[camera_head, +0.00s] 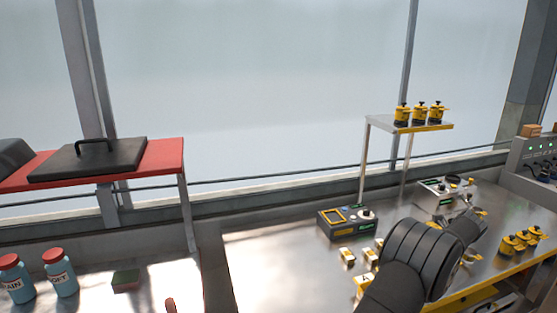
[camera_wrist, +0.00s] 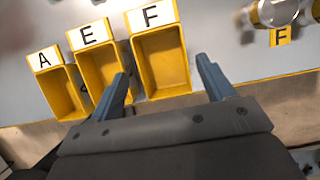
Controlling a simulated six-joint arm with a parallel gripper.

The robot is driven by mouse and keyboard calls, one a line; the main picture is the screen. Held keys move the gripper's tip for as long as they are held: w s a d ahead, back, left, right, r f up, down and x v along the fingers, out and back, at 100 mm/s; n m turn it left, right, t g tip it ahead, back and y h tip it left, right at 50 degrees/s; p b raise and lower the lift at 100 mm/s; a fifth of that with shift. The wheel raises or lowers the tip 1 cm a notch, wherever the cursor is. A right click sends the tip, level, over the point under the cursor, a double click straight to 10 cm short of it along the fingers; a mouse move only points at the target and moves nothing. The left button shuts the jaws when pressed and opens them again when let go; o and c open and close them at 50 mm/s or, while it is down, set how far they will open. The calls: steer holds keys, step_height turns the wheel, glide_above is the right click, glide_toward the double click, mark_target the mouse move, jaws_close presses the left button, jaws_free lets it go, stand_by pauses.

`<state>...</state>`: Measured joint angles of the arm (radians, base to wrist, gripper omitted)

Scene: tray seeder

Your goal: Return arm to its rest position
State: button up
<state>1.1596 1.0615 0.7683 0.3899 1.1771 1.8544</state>
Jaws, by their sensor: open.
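My arm reaches over the metal bench (camera_head: 265,255) at the right of the head view, its dark links hiding part of the bench top. In the wrist view my gripper (camera_wrist: 163,67) is open, its two blue-grey fingers spread wide with nothing between them. Yellow bins labelled A (camera_wrist: 60,92), E (camera_wrist: 103,72) and F (camera_wrist: 161,60) lie beyond the fingers. The left finger overlaps the E bin in the picture, and the F bin shows between the fingers. The bins look empty. I cannot tell the exact gap between fingers and bins.
A control box (camera_head: 346,221) stands behind my arm. A raised shelf (camera_head: 438,127) holds yellow-and-black devices, and similar ones (camera_head: 521,241) stand at the right. Two blue bottles (camera_head: 60,275) and a red shelf (camera_head: 165,158) are at the left. A round metal part (camera_wrist: 277,10) shows at upper right.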

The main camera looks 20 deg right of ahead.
steer(key=x, duration=0.7)
step_height(320, 180, up, 3)
steer(key=shift+r, duration=0.7)
